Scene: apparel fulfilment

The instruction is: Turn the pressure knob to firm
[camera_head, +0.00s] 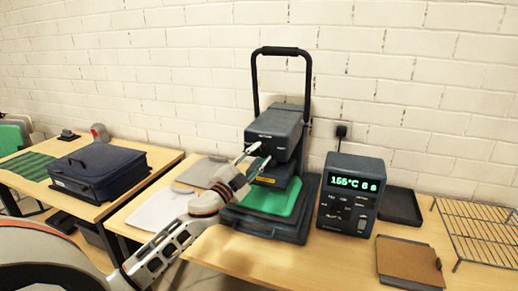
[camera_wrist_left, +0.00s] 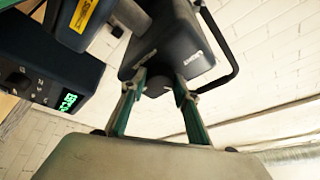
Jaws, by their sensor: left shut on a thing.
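The dark grey heat press (camera_head: 272,135) stands on the wooden table with its tall black handle raised behind it. My left gripper (camera_head: 258,154) reaches the front of its upper head. In the left wrist view, the round dark pressure knob (camera_wrist_left: 158,87) sits on the end of the press head (camera_wrist_left: 172,40). My left gripper (camera_wrist_left: 160,80) is shut on the knob, one finger on each side. In the head view the knob is mostly hidden by the fingers. Its setting marks cannot be read. My right gripper is not in view.
A control box (camera_head: 347,195) with a green display reading 155°C stands right of the press. A green pad (camera_head: 270,200) lies on the lower platen. A black tray (camera_head: 399,206), brown board (camera_head: 408,262) and wire rack (camera_head: 478,228) lie to the right. A dark blue case (camera_head: 97,171) is on the left table.

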